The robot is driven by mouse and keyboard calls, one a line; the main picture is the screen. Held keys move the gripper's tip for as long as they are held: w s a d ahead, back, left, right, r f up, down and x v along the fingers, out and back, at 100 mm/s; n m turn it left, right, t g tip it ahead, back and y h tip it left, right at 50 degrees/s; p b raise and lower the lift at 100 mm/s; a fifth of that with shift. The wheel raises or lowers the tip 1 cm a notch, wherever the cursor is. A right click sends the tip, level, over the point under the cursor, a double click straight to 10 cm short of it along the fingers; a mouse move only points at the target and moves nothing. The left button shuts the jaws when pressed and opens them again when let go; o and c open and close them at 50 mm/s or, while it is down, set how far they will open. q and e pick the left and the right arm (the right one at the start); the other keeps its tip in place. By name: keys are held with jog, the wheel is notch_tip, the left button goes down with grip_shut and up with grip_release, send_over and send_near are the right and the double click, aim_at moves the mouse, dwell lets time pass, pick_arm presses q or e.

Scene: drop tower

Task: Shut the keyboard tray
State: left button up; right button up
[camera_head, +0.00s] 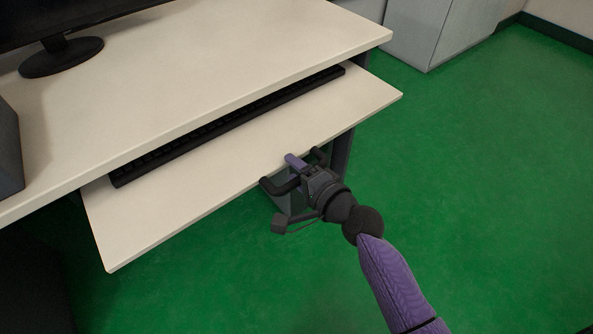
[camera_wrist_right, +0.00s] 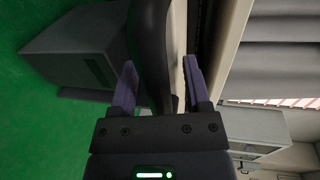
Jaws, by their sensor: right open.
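The keyboard tray (camera_head: 150,212) is a pale board that sticks out from under the desk top in the head view. A dark curved handle (camera_head: 278,187) is at its front edge, partly covered by my right gripper (camera_head: 296,166). In the right wrist view the handle (camera_wrist_right: 153,45) passes between the two purple fingers of the right gripper (camera_wrist_right: 159,66). The fingers stand apart, with gaps visible beside the handle. The tray's pale edge (camera_wrist_right: 179,80) shows just behind it. My left gripper is not in view.
A black keyboard (camera_head: 215,124) lies on the tray, partly under the desk top (camera_head: 210,65). A monitor stand (camera_head: 60,57) is on the desk. A grey cabinet (camera_head: 425,35) stands at the back. The green floor (camera_head: 480,170) at the right is clear.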

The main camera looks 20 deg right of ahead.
grip_shut()
jog(key=shift+s+f, duration=0.1)
